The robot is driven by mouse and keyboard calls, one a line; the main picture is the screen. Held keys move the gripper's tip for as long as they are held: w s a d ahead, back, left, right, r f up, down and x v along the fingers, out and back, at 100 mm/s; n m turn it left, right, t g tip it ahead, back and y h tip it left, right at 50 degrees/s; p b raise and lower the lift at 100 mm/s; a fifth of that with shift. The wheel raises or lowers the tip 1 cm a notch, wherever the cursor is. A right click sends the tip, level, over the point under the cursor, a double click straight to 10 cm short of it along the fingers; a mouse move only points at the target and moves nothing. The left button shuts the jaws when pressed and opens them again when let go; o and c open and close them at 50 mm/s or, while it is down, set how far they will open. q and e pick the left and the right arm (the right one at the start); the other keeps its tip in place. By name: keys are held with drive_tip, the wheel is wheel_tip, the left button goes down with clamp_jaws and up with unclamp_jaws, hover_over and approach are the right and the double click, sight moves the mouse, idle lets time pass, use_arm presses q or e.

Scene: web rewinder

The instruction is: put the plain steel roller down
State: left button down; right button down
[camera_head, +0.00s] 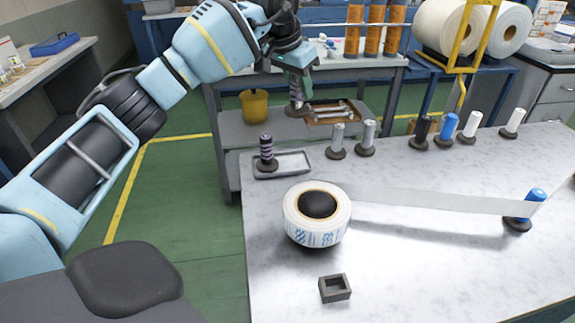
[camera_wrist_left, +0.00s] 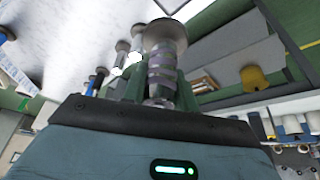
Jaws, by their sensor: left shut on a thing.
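My left gripper (camera_head: 298,82) is shut on a steel roller (camera_head: 295,97) with a dark round base. In the left wrist view this roller (camera_wrist_left: 162,72) shows light and purple-grey bands, so it does not look fully plain. It is held beyond the workbench's far edge, in front of the grey shelf unit; its height above the lower shelf (camera_head: 235,127) is hard to tell. Two plain silver rollers (camera_head: 338,136) (camera_head: 367,135) stand upright on the workbench (camera_head: 400,265). A dark banded roller (camera_head: 267,148) stands on a shallow grey tray (camera_head: 293,161) at the bench's far left. My right gripper is not in view.
A tape roll (camera_head: 317,218) lies on the bench, its web running right to a blue roller (camera_head: 519,220). A dark square block (camera_head: 335,288) is in front. Several black, blue and white rollers stand behind. A yellow bucket (camera_head: 255,105) and wooden tray (camera_head: 318,119) are on the shelf.

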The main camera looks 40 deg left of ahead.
sight(298, 103)
use_arm(q)
drive_tip(key=shift+s+a+f, duration=0.1)
drive_tip(key=shift+s+f, duration=0.15)
wheel_tip(298, 103, down, 4)
drive_tip(key=b, duration=0.3)
drive_tip(key=shift+r, duration=0.15)
drive_tip(key=shift+b, duration=0.4)
wheel_tip(298, 103, down, 6)
drive_tip(key=shift+f+b, duration=0.25)
drive_tip(key=shift+b, duration=0.15)
drive_tip(key=shift+f, duration=0.1)
